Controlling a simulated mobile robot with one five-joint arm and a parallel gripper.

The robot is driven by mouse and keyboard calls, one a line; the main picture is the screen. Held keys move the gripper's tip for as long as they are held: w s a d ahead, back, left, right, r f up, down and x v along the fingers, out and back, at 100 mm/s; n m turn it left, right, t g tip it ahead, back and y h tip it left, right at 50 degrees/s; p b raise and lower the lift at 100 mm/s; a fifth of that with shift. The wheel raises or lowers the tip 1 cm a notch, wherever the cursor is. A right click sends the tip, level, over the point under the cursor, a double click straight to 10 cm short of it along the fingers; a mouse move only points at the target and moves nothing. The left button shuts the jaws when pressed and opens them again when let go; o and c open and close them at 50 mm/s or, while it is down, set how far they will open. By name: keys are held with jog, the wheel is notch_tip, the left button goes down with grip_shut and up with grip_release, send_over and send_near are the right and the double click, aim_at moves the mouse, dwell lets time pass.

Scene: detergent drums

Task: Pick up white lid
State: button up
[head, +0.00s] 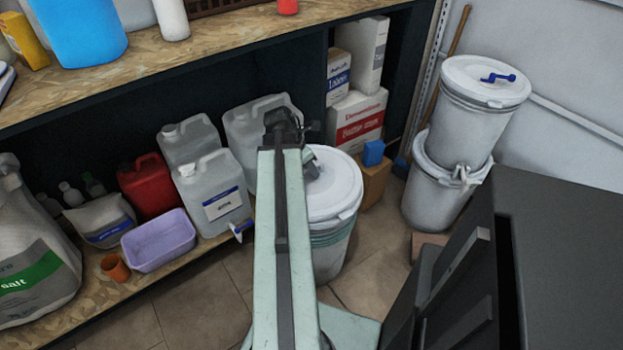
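A white lid (340,186) covers the near white drum (335,246) on the floor, behind and right of my pale green arm. Another white lid (462,72) tops the upper of two stacked white drums (462,128) at the right, with a blue tool (497,77) lying on it. My gripper (312,165) is at the arm's far end, over the left edge of the near lid. The arm hides much of it, so its fingers are unclear. I cannot tell whether it touches the lid. The near lid's left part is hidden.
A low shelf (160,265) holds clear jugs (214,192), a red can (147,186) and a lilac tub (158,242). A cardboard box with a blue item (374,152) stands behind the near drum. A dark cabinet (570,260) fills the lower right. Tiled floor shows between.

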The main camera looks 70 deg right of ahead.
grip_shut()
dwell(1.2)
